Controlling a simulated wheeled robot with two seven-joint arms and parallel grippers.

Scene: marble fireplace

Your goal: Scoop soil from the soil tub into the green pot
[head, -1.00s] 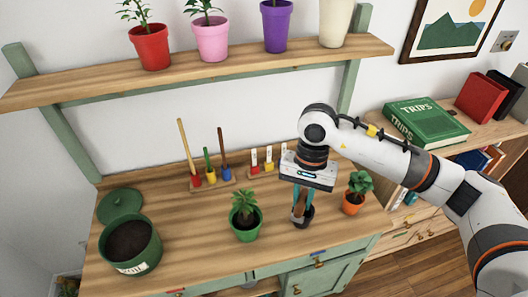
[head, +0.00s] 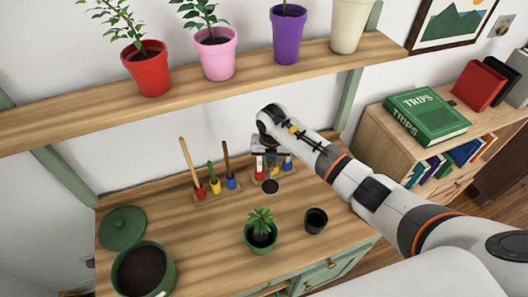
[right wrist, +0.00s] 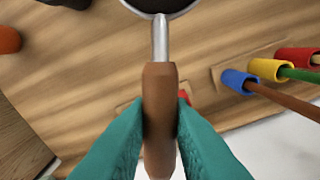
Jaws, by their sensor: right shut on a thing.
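The soil tub (head: 170,262) is a round green tub of dark soil at the front left of the bench. The green pot (head: 260,247), holding a small leafy plant, stands at the front middle. My right gripper (head: 268,152) is above the back of the bench, behind the green pot. In the right wrist view its teal fingers (right wrist: 158,125) are shut on the brown wooden handle of the scoop (right wrist: 158,90). The scoop's round dark bowl (head: 270,186) hangs in front of the gripper, apart from both tub and pot. I cannot tell whether the bowl holds anything. My left gripper is not in view.
An empty black cup (head: 316,221) stands right of the green pot. The green lid (head: 122,229) lies behind the tub. A rack of coloured tools (head: 217,190) stands at the back. A shelf (head: 200,95) with potted plants overhangs the bench. An orange pot (right wrist: 8,40) shows in the right wrist view.

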